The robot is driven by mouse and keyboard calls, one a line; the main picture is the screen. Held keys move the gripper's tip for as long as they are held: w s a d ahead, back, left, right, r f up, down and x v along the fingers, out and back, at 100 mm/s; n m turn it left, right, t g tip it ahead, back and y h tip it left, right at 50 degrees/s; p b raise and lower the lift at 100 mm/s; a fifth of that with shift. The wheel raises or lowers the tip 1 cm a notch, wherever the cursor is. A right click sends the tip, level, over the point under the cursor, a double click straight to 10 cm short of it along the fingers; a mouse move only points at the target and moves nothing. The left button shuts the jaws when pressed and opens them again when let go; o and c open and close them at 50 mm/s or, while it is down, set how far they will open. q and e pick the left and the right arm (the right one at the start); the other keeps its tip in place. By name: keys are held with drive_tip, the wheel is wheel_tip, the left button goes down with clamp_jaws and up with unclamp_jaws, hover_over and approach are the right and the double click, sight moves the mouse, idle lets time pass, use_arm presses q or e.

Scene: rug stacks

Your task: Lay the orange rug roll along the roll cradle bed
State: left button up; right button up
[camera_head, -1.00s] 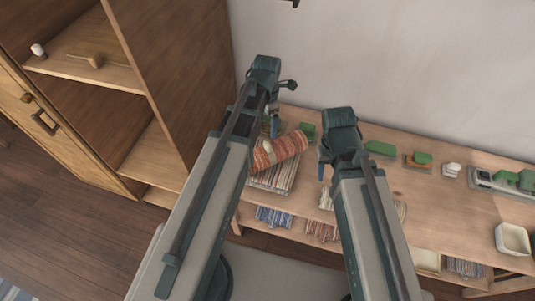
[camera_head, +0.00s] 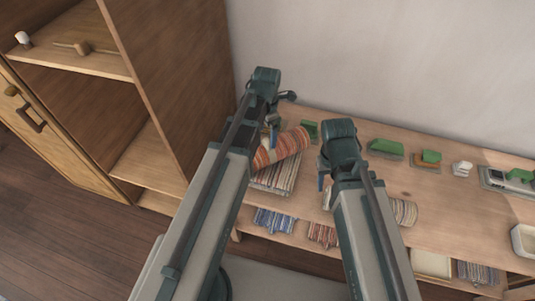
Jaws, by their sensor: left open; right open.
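The orange striped rug roll (camera_head: 284,148) lies tilted across a stack of flat striped rugs (camera_head: 274,178) on the wooden bench. My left gripper (camera_head: 272,136) is open at the roll's upper left side, partly hidden by its own arm; I cannot tell whether it touches the roll. My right gripper (camera_head: 322,174) is open and points down, to the right of the roll and apart from it. I cannot make out the roll cradle bed; my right arm covers part of the bench. A beige striped roll (camera_head: 404,211) shows beside that arm.
Green-topped items (camera_head: 385,148) and a white item (camera_head: 462,168) stand along the bench's back. A white tray (camera_head: 524,241) is at the right. Folded rugs (camera_head: 274,221) fill the shelf below. A tall wooden cabinet (camera_head: 178,80) stands close to my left arm.

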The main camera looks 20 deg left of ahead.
sight(268, 140)
use_arm(q)
wheel_tip(268, 140, down, 5)
drive_tip(key=b, duration=0.4)
drive_tip(key=shift+d, duration=0.1)
drive_tip(key=shift+r, duration=0.15)
clamp_jaws()
